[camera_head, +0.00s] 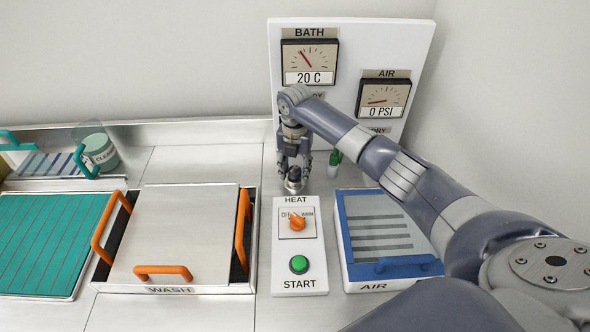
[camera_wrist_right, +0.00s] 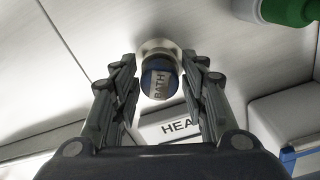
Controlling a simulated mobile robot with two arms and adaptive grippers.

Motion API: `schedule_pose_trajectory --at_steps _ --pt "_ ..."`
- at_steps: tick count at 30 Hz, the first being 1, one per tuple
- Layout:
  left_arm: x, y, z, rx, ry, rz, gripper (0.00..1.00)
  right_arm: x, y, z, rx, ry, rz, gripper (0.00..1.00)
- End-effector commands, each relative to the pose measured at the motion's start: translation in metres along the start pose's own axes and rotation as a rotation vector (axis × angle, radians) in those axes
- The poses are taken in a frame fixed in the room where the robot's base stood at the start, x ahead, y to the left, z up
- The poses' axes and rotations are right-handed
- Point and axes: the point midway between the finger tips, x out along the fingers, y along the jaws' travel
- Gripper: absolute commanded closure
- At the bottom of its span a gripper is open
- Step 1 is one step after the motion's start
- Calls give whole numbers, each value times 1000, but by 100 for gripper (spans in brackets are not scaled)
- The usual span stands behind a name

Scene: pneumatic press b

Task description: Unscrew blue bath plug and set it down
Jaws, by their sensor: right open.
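The blue bath plug (camera_wrist_right: 158,84), with a dark blue rim and a label reading BATH, shows in the right wrist view on a pale round fitting (camera_wrist_right: 157,47). My right gripper (camera_wrist_right: 158,75) is open, with one finger on each side of the plug and visible gaps to it. In the head view the right gripper (camera_head: 294,178) points down behind the HEAT panel. My left gripper is not in view.
A green plug (camera_head: 335,157) stands just right of the gripper. The HEAT and START panel (camera_head: 313,270) is in front, with an orange knob (camera_head: 296,222). The gauge board (camera_head: 355,60) rises behind. The WASH lid (camera_head: 180,235) is left, and the blue AIR tray (camera_head: 343,205) is right.

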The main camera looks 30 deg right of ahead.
Motion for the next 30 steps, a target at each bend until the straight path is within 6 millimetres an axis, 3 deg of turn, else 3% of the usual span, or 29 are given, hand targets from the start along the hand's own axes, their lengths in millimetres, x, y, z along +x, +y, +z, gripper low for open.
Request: schedule_pose_trajectory --at_steps 19,24,30 --pt "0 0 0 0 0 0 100 0 1 -1 887 1 0 60" --pt "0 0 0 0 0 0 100 0 0 0 997 0 0 60" --pt "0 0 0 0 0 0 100 0 0 0 1002 0 -1 60"
